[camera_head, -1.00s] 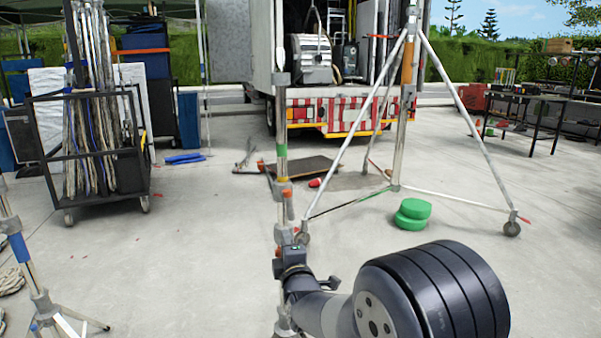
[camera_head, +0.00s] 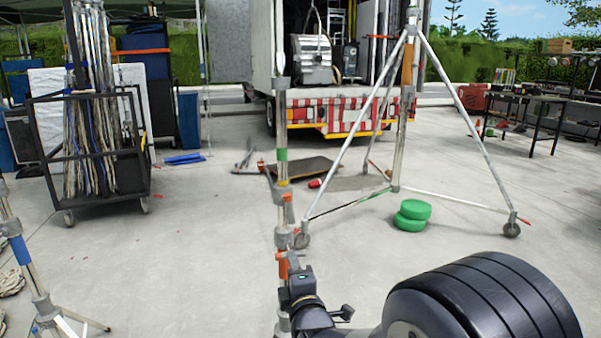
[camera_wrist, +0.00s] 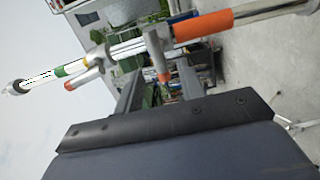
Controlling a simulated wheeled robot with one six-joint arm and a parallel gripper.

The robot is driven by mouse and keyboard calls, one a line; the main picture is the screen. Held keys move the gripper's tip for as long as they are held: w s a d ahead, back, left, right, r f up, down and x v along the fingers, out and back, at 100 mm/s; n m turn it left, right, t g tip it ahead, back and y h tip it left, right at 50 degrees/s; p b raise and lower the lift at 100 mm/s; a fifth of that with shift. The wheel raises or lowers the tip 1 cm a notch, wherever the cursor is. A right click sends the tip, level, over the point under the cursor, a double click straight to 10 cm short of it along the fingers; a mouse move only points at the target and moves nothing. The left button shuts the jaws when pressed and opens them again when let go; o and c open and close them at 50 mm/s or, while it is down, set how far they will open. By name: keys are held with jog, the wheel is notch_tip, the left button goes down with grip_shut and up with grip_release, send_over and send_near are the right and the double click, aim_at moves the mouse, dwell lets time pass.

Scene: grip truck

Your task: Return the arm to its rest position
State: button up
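My arm (camera_head: 480,295) fills the lower right of the head view, a dark ribbed joint with a dark wrist part (camera_head: 302,285) near a tall stand pole (camera_head: 282,170). My gripper's fingers are hard to make out there. In the wrist view my gripper (camera_wrist: 158,75) has its two dark fingers apart, with nothing held between them. The stand pole (camera_wrist: 125,50), with orange, green and white bands and clamp knobs, crosses beyond or close to the fingertips. One orange-tipped knob shows between the fingers. I cannot tell whether they touch the pole.
A silver tripod stand (camera_head: 483,150) on casters stands right of centre, with green round pads (camera_head: 411,215) at its foot. A black cart of poles (camera_head: 100,150) stands left. An open truck (camera_head: 330,115) is behind. Concrete between cart and pole is mostly clear.

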aim_at(287, 249)
jog(key=b+x, duration=0.1)
jog(key=x, duration=0.6)
jog(key=shift+w, duration=0.4)
jog(key=m, duration=0.4)
jog(key=shift+s+r, duration=0.1)
jog(key=shift+r, duration=0.05)
jog(key=shift+m+p, duration=0.6)
jog(key=shift+m, duration=1.3)
jog(key=shift+r, duration=0.1)
